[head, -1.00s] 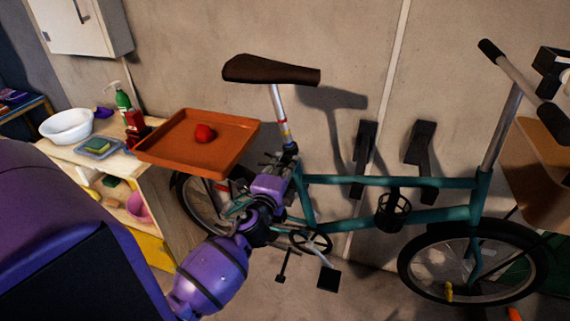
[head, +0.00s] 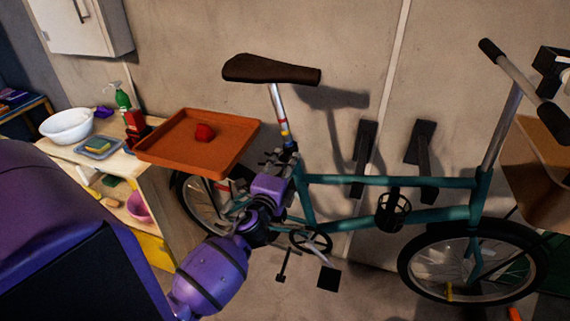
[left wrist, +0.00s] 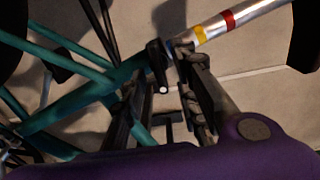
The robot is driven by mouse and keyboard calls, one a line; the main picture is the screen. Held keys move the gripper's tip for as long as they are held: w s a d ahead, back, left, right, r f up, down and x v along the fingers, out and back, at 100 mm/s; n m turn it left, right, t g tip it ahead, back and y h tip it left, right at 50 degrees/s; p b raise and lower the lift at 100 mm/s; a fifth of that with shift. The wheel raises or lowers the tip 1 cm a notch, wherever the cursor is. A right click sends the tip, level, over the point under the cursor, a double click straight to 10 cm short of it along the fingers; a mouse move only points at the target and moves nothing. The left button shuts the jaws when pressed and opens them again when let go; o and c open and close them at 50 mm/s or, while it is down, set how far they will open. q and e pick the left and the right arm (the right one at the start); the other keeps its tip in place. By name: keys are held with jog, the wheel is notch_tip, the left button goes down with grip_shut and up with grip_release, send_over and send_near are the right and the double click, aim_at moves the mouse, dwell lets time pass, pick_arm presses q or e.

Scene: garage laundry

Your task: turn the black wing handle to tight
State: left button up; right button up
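The black wing handle (left wrist: 156,60) shows in the left wrist view as a short dark lever with a pale tip, at the seat clamp of the teal bicycle (head: 345,182). The silver seat post (left wrist: 242,20) with yellow and red bands rises from that clamp. My left gripper (left wrist: 160,72) is open, with one finger on each side of the handle; I cannot tell whether either finger touches it. In the head view my left gripper (head: 277,165) is just below and left of the clamp, and the handle is too small to make out. My right gripper is not in view.
A brown saddle (head: 270,70) is above. A wooden shelf unit (head: 165,165) with a white bowl (head: 66,127) stands at left. The concrete wall is behind the bicycle.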

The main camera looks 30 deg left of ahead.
pick_arm(q)
jog(key=v, duration=1.1)
jog(key=shift+s, duration=0.4)
jog(key=shift+f, duration=0.1)
jog(key=s+d+f+n+g+h, duration=0.1)
jog(key=s+d+f+n+g, duration=0.1)
jog(key=s+f+n, duration=0.3)
jog(key=d+f+n+g+h, duration=0.1)
jog(key=d+f+n+g, duration=0.2)
jog(key=f, duration=0.5)
jog(key=s+d+f+n+g+h, duration=0.1)
jog(key=s+d+f+n, duration=0.2)
jog(key=s+f, duration=0.4)
jog(key=s+d+f+n+g+h, duration=0.1)
jog(key=s+d+f+n, duration=0.3)
jog(key=s, duration=0.7)
notch_tip(320, 180, down, 3)
jog(key=shift+s+d+f+g+h, duration=0.15)
jog(key=shift+s+d+g+h, duration=0.2)
jog(key=shift+d+g, duration=0.65)
jog(key=shift+d, duration=0.25)
